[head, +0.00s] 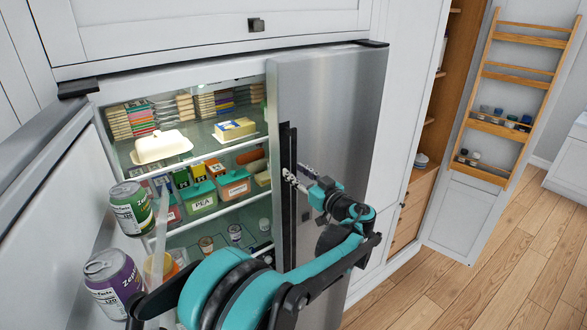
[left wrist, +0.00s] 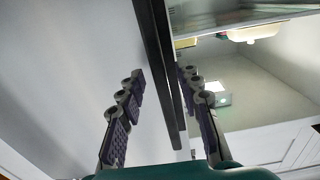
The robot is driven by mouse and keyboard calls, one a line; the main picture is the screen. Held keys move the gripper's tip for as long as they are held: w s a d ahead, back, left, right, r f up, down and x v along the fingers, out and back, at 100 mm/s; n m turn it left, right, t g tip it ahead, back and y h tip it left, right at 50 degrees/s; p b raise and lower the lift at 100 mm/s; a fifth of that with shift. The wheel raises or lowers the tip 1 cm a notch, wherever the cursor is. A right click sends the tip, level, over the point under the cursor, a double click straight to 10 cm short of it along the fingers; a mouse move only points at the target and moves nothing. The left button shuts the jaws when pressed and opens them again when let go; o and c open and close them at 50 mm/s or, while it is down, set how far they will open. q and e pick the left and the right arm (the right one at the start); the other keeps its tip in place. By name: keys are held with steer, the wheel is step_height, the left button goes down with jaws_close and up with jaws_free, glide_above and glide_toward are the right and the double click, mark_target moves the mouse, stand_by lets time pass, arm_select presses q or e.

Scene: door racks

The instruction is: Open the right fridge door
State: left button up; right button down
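The right fridge door (head: 335,100) is a brushed steel panel that looks shut, with a long dark vertical handle (head: 287,150) along its left edge. My left gripper (head: 291,178) is at this handle, about midway up the door. In the left wrist view the dark handle (left wrist: 156,50) runs between the two open fingers of my left gripper (left wrist: 160,100). Gaps show on both sides, and I cannot tell whether either finger touches it. My right gripper is not in view.
The left fridge door (head: 45,190) stands open, with a green can (head: 131,207) and a purple can (head: 112,280) on its inner side. Shelves behind hold a butter dish (head: 161,147) and several food boxes. A wooden door rack (head: 515,90) and clear floor lie right.

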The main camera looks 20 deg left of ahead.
arm_select(q)
steer(key=shift+x, duration=1)
steer(key=shift+s+d, duration=0.2)
steer(key=shift+d, duration=0.1)
steer(key=shift+a, duration=0.15)
jaws_close()
